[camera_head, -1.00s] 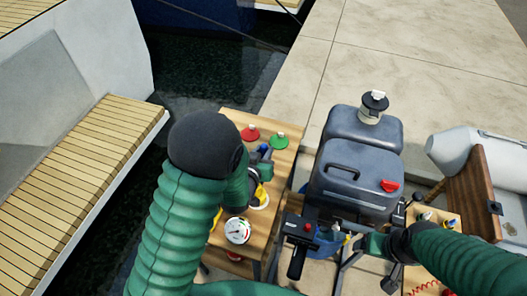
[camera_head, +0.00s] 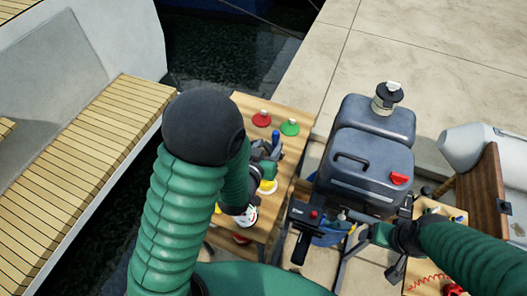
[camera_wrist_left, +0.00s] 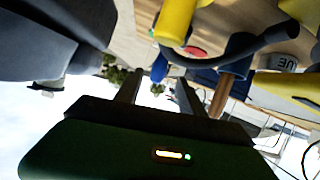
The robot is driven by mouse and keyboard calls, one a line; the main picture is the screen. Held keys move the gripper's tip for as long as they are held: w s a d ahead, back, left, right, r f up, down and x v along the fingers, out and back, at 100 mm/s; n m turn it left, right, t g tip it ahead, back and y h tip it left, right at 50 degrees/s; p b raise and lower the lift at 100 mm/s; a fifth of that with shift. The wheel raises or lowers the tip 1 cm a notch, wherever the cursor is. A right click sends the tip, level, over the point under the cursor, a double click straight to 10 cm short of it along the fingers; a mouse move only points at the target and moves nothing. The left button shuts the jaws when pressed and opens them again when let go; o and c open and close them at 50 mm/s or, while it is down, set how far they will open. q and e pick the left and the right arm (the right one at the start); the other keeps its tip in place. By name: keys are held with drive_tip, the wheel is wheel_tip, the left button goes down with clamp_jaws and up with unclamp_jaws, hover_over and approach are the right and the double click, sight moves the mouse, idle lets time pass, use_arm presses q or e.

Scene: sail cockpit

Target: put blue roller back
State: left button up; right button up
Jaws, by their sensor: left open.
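A small upright blue piece (camera_head: 276,138), which may be the blue roller, shows beside my left gripper (camera_head: 268,155) over the wooden panel (camera_head: 240,107). In the left wrist view my left gripper (camera_wrist_left: 157,92) has its two fingers apart. A blue piece (camera_wrist_left: 159,68) appears in line with the space between them; contact cannot be told. Another blue piece with a wooden handle (camera_wrist_left: 235,62) is to its right. My left forearm and wrist hide much of the panel. My right gripper (camera_head: 378,235) is by the black lever unit; its jaws are unclear.
Red (camera_head: 261,119) and green (camera_head: 289,127) cone-shaped knobs stand on the panel's far end. A gauge (camera_head: 247,216) is partly covered by my arm. Yellow parts (camera_wrist_left: 176,20) lie near my left fingers.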

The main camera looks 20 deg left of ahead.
use_arm(q)
drive_tip(key=s+a+r+g+p, duration=0.1)
drive_tip(key=s+r+g+p, duration=0.4)
drive_tip(key=s, duration=0.3)
drive_tip(key=s+a+r+m+g+p, duration=0.1)
drive_tip(key=s+a+r+g+p, duration=0.1)
drive_tip(key=s+r+g+p, duration=0.3)
drive_tip(key=s+r+p, duration=0.1)
drive_tip(key=s, duration=0.2)
drive_tip(key=shift+s+r+g, duration=0.25)
drive_tip(key=shift+r+g, duration=0.05)
drive_tip(key=shift+g, duration=0.1)
drive_tip(key=shift+s+a, duration=0.15)
idle(0.5)
